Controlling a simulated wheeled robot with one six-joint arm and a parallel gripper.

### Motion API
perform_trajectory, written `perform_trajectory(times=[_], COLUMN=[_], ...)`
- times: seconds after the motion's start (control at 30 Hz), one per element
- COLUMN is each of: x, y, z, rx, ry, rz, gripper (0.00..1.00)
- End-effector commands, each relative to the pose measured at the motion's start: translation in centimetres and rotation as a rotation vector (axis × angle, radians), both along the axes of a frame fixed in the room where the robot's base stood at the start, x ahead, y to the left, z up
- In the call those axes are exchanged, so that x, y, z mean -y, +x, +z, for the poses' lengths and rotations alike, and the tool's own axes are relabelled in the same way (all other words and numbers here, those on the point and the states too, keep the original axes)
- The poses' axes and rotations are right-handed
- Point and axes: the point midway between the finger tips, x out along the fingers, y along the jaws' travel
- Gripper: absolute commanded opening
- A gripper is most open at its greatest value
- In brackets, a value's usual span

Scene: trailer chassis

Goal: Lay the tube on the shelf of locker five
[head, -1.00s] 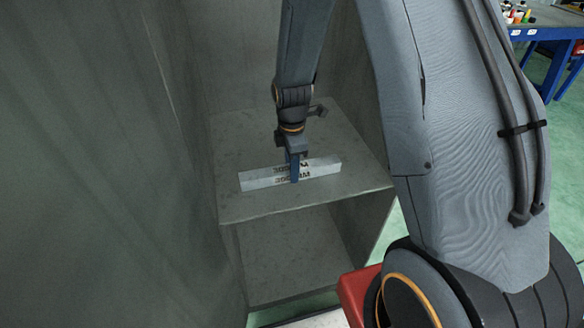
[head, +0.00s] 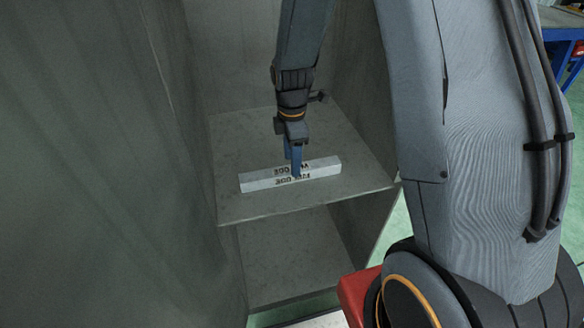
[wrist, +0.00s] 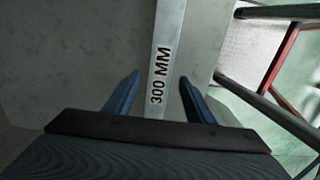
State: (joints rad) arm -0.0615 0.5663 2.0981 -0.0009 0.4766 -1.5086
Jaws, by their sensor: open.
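The tube (head: 262,179) is a pale square bar marked "300 MM". It lies flat on the grey locker shelf (head: 256,212), crosswise, a little behind the front edge. My gripper (head: 295,172) is just above the middle of the tube, its blue fingers open. In the wrist view the tube (wrist: 167,45) runs between the two spread fingers of my gripper (wrist: 160,95), with a gap on each side. The locker's number does not show.
Grey locker walls (head: 348,85) stand close on both sides of the shelf. A lower compartment (head: 290,255) under the shelf is empty. A blue workbench (head: 560,30) stands at the far right over green floor.

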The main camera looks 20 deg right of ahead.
Motion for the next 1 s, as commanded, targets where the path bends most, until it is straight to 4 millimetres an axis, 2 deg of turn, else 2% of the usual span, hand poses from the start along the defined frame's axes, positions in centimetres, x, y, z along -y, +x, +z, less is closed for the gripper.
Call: perform_trajectory(times=[0.1,0.3,0.53,0.63,0.77,1.0], x=[0.0,0.0,0.0,0.2,0.7,2.0], y=[0.1,0.1,-0.1,-0.7,-3.2,-10.2], z=[2.5,5.8,7.7,8.1,8.8,9.9], rx=[0.005,0.003,0.001,0.001,0.004,0.013], ry=[0.000,0.000,0.000,0.000,0.002,0.009], rz=[0.000,0.000,-0.007,-0.067,-0.284,-0.919], gripper=[0.50,0.50,0.50,0.50,0.50,0.50])
